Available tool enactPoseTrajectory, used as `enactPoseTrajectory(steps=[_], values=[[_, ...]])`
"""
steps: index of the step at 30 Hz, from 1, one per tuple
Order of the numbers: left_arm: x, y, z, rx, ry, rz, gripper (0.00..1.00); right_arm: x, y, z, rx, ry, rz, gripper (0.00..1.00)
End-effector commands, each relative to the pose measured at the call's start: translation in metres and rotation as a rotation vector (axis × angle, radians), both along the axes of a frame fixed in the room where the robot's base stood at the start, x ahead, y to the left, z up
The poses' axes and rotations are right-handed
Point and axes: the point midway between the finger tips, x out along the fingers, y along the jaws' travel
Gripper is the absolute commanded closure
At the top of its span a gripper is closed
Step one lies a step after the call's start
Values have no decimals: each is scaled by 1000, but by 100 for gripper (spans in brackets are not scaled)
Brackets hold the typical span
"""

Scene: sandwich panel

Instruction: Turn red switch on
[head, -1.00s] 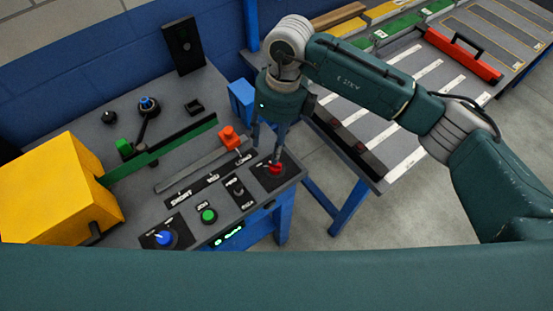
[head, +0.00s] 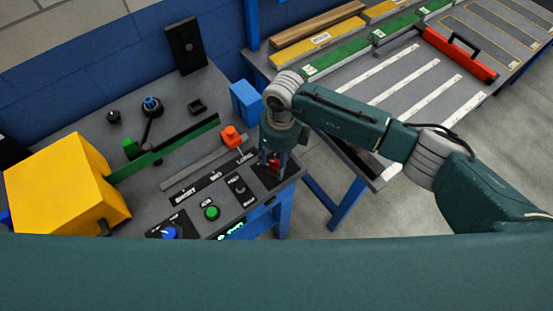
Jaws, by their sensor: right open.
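The red switch (head: 274,165) sits on a dark plate at the right end of the panel (head: 222,220), near the table's front right corner. My right gripper (head: 274,163) points down over it, with its fingers around the switch. The fingers are open and partly hide the switch, and I cannot tell whether they touch it. My left gripper does not show.
Nearby on the panel are a black switch (head: 238,188), a green button (head: 211,213) and a blue knob (head: 169,232). An orange block (head: 231,136) stands just behind. A yellow box (head: 66,186) fills the left.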

Motion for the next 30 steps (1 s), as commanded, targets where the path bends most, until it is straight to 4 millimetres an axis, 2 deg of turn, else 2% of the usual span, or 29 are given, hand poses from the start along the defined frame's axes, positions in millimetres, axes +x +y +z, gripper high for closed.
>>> enactPoseTrajectory(steps=[5,9,11,12,23,30], values=[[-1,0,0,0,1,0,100,0,0,0,1,1,0,55],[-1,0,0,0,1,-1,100,0,0,0,1,1,0,82],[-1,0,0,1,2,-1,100,0,0,0,0,1,0,94],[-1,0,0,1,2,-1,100,0,0,0,0,1,0,97],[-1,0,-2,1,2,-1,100,-1,-1,-1,-1,3,-26,98],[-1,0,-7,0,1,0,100,-2,-1,-2,-3,4,-145,98]])
